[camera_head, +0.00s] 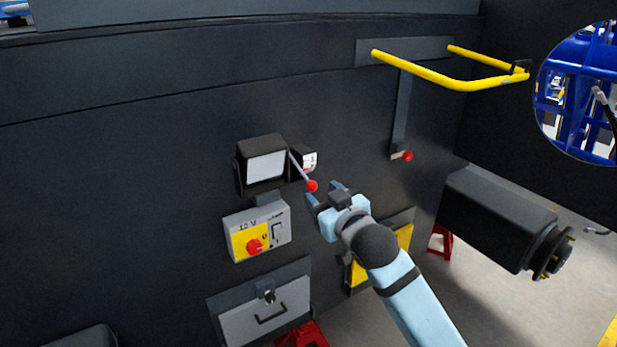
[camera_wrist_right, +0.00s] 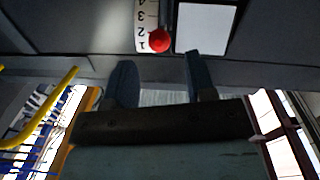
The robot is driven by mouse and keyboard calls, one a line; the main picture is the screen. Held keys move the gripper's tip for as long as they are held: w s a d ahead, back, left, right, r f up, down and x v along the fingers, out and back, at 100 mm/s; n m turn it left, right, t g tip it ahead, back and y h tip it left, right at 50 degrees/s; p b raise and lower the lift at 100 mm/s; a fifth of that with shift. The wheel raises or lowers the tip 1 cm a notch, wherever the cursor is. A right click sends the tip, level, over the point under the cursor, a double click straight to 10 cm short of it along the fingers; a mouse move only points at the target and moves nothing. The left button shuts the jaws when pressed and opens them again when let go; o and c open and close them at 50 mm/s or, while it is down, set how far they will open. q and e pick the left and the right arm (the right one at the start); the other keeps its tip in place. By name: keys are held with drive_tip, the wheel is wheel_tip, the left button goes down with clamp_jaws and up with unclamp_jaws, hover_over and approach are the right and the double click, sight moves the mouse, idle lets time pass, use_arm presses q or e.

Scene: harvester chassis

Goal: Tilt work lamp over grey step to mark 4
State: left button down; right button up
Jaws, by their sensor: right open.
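The work lamp (camera_head: 266,166) is a black box with a pale face on the dark chassis wall; its face also shows in the wrist view (camera_wrist_right: 203,28). A thin lever with a red knob (camera_head: 311,186) sticks out at its right side. A white scale (camera_head: 309,160) sits beside it. In the wrist view the scale (camera_wrist_right: 146,14) reads 1 to 4, and the knob (camera_wrist_right: 160,41) is near the 1 and 2 end. My right gripper (camera_head: 325,192) is open and empty, its fingers pointing at the knob, apart from it. My left gripper is out of view.
A 12 V switch box (camera_head: 258,234) with a red knob is below the lamp. A grey panel (camera_head: 290,296) with a black handle is lower. A yellow rail (camera_head: 430,75) and another red-knobbed lever (camera_head: 407,156) are at the right. A black axle (camera_head: 495,220) juts out.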

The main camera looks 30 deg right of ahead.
sight(314, 188)
drive_tip(key=w+p, duration=0.1)
drive_tip(key=w, duration=0.5)
drive_tip(key=shift+w, duration=0.4)
drive_tip(key=shift+f, duration=0.1)
clamp_jaws()
